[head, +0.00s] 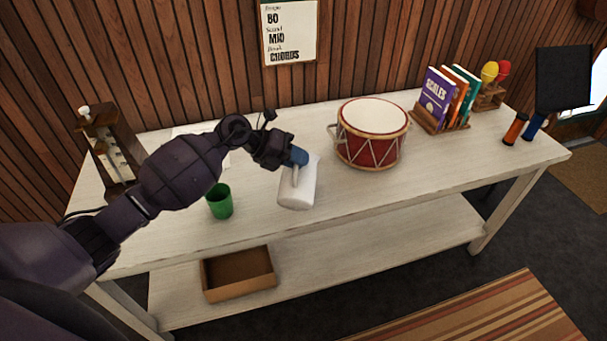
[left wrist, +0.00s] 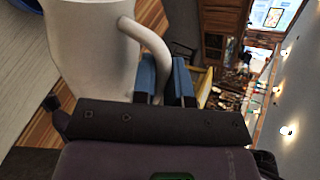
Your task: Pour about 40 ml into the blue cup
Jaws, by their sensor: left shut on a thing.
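My left gripper (head: 297,158) is shut on the handle of a white jug (head: 299,190) near the middle of the table's front part. The jug looks a little tilted; I cannot tell whether it touches the table. In the left wrist view the white jug (left wrist: 90,45) fills the upper left, with its handle between the blue finger pads (left wrist: 165,80). No blue cup shows clearly in the head view. A blue shape (left wrist: 25,5) is cut off at the wrist view's top left corner; I cannot tell whether it is the cup. My right gripper is not in view.
A green cup (head: 220,201) stands left of the jug, near the table's (head: 420,185) front edge. A red drum (head: 371,135) stands to the right, with a book rack (head: 442,122) beyond.

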